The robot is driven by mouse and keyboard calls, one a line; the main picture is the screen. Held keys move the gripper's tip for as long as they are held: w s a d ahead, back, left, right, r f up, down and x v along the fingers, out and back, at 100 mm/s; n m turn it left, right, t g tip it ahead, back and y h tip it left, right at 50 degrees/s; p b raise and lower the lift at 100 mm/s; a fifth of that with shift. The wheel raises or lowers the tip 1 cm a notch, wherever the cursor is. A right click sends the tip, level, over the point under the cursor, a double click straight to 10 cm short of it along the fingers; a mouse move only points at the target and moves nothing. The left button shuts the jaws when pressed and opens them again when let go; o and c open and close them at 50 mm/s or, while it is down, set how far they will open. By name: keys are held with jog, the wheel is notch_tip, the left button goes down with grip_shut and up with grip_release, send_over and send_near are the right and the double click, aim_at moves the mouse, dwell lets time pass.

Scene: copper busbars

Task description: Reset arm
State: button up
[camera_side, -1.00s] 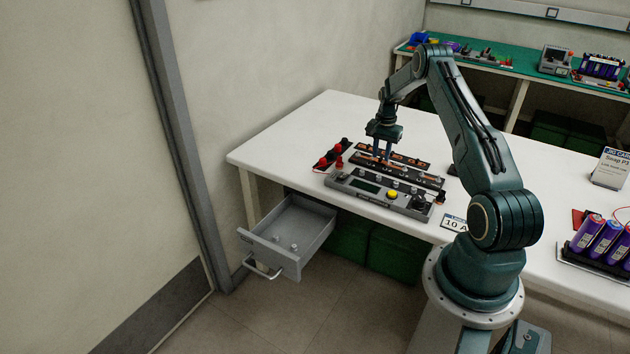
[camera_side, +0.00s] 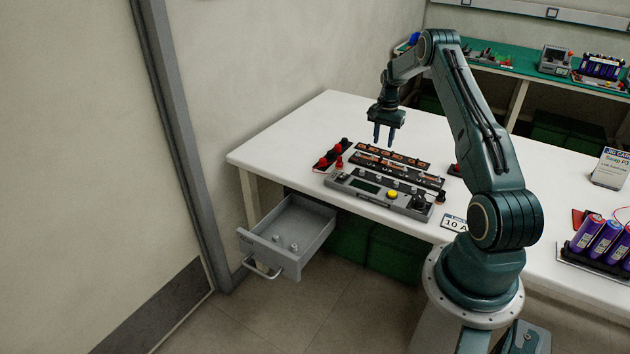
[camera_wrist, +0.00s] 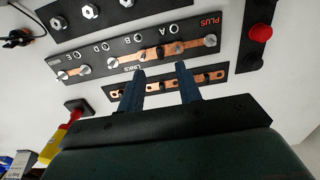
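My gripper (camera_side: 383,142) hangs above the busbar boards on the white table, clear of them. Its two fingers point down and stand apart with nothing between them; they also show in the wrist view (camera_wrist: 160,70). In the wrist view, a black links strip (camera_wrist: 203,89) with copper pieces lies beyond and below the fingers. Beside it is a longer black board (camera_wrist: 100,64) marked with letters and PLUS, carrying copper bars (camera_wrist: 197,46) under silver screws.
A grey meter panel (camera_side: 365,191) with a yellow button lies in front of the boards. Red and black terminals (camera_side: 335,156) stand at their left. An open grey drawer (camera_side: 300,221) holding small knobs juts from the table's front. Battery cells (camera_side: 605,240) stand at the right.

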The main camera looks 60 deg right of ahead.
jog(key=shift+w+r, duration=0.1)
jog(key=shift+w+a+r, duration=0.15)
jog(key=shift+a+r, duration=0.1)
jog(key=shift+r, duration=0.05)
jog(key=w+a+r+n+t+h, duration=0.15)
jog(key=a+r+n, duration=0.25)
jog(key=a+r, duration=0.85)
jog(key=w+a+r+n+t, duration=0.15)
jog(key=a+r+n, duration=0.25)
jog(key=a+r, duration=0.85)
jog(key=s+a+r+n, duration=0.3)
jog(key=s+a, duration=0.1)
jog(key=a, duration=0.3)
jog(key=s+a+r+n, duration=0.25)
jog(key=s+a, duration=0.25)
jog(key=a, duration=0.3)
jog(key=s+a+f+n+t+y, duration=0.1)
jog(key=s+a+n, duration=0.3)
jog(key=s+a, duration=0.4)
jog(key=s+f+t, duration=0.1)
jog(key=s, duration=0.3)
jog(key=shift+s+f+t, duration=0.15)
jog(key=shift+s+t, duration=0.15)
jog(key=shift+n+y, duration=0.25)
